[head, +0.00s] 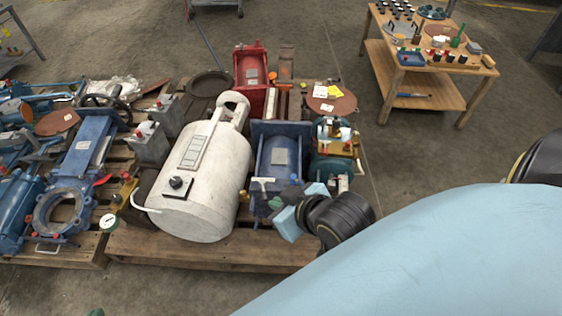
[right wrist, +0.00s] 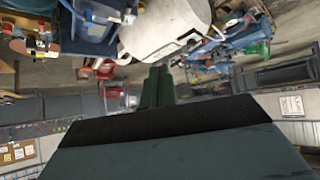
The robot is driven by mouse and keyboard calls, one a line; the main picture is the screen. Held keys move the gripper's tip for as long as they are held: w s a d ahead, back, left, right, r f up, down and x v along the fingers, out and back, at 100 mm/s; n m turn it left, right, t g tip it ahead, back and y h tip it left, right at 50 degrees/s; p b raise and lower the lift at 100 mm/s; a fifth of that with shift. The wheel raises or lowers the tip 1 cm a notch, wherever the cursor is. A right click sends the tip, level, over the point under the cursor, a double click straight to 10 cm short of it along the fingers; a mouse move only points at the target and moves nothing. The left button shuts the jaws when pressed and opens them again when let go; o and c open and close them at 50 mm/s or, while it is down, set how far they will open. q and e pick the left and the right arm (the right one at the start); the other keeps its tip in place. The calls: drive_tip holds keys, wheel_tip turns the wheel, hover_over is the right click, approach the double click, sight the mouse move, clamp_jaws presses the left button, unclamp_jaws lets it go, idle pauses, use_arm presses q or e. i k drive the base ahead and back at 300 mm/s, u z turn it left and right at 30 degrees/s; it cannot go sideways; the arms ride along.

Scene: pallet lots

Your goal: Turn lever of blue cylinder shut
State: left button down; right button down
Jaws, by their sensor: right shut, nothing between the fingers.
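The blue cylinder (head: 278,163) stands on the wooden pallet, right of a large white tank, with a grey plate on its face. A pale T-shaped part (head: 262,184) shows at its near end; I cannot tell for sure that this is the lever, or how it is turned. My right gripper (head: 279,204) is shut and empty at the cylinder's near end; I cannot tell whether it touches. In the right wrist view its green fingers (right wrist: 158,88) are together, with blue parts beyond. A small green bit at the bottom edge may be my left gripper (head: 97,313).
A teal machine with yellow parts (head: 335,150) is close on the right. Other blue valves (head: 85,160) crowd the left pallet. A wooden table (head: 440,85) stands back right. Floor between is clear.

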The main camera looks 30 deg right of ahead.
sight(262, 183)
drive_tip(key=k, duration=1.2)
drive_tip(key=z, duration=0.6)
drive_tip(key=i, duration=1.25)
drive_tip(key=u, duration=0.5)
